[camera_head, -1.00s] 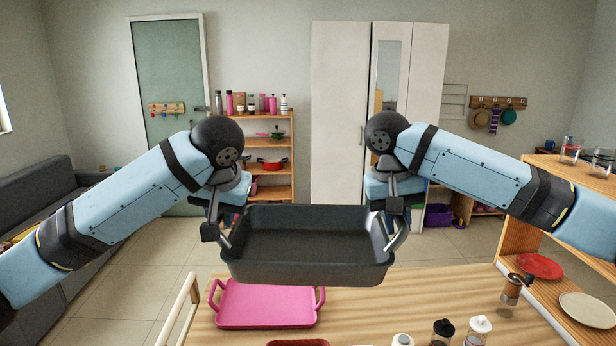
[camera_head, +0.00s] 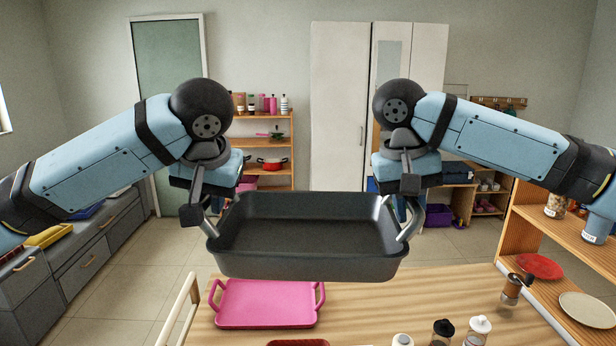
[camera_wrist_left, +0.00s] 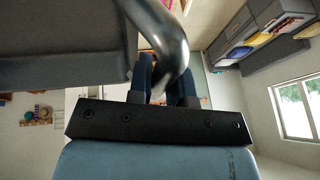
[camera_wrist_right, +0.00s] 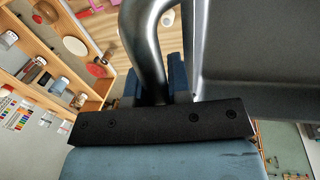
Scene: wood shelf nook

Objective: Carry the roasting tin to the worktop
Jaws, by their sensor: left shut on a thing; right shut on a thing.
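The dark grey roasting tin (camera_head: 310,266) hangs level and looks empty, in the air near the far edge of a wooden tabletop (camera_head: 375,300). My left gripper (camera_head: 207,222) is shut on the tin's left handle. My right gripper (camera_head: 404,218) is shut on its right handle. In the left wrist view the handle (camera_wrist_left: 165,35) passes between the blue fingers, with the tin's wall (camera_wrist_left: 60,60) beside it. In the right wrist view the other handle (camera_wrist_right: 145,45) passes between the fingers, with the tin (camera_wrist_right: 265,60) at the right. I cannot tell if this tabletop is the worktop.
A pink tray (camera_head: 266,305) lies on the wooden tabletop below the tin. Several jars and a grinder (camera_head: 511,288) stand at its right. A wooden shelf unit (camera_head: 545,225) is at the right, and grey drawers (camera_head: 85,255) at the left. Floor shows behind.

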